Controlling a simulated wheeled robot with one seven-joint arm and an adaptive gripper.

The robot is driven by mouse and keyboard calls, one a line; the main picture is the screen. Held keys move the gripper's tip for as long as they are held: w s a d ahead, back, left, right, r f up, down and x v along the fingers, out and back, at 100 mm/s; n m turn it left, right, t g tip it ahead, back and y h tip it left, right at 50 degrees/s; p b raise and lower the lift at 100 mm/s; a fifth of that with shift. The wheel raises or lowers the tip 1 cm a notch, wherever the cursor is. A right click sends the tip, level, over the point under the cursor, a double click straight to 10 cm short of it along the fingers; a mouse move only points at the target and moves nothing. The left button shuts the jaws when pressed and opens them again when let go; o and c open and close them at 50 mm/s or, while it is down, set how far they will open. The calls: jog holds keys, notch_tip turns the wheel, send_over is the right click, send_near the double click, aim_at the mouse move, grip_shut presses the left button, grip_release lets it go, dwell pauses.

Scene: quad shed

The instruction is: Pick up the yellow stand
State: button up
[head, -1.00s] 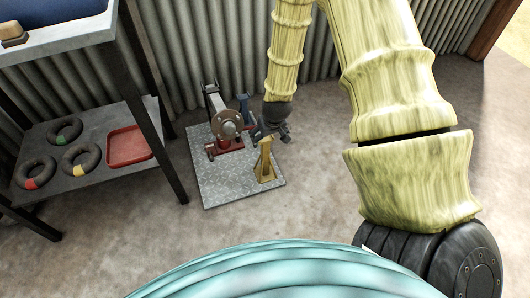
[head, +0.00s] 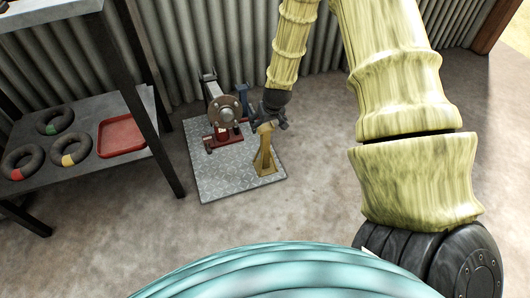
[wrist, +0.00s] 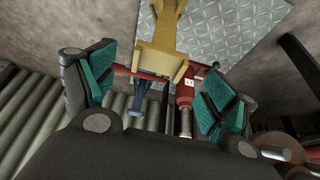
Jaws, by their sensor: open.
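The yellow stand (head: 266,160) stands upright on the metal checker plate (head: 215,180), near its right edge. It also shows at the top middle of the wrist view (wrist: 163,45), with its top between my two fingers as seen from there. My gripper (head: 272,116) is just above and behind the stand's top in the head view. In the wrist view my gripper (wrist: 155,88) is open, with teal pads on both sides and nothing held. I cannot tell whether any part of it touches the stand.
A red stand (head: 223,137) with a round hub (head: 223,110) and a blue stand (head: 242,95) are close by on the plate. A corrugated wall (head: 185,50) rises behind. At left a shelf (head: 90,165) holds rings and a red tray (head: 120,135). The floor in front is clear.

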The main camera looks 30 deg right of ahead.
aim_at(265, 127)
jog(key=shift+b+x, duration=1.7)
jog(key=shift+x, duration=0.85)
jog(key=shift+d+r, duration=0.1)
jog(key=shift+w, duration=0.15)
grip_shut()
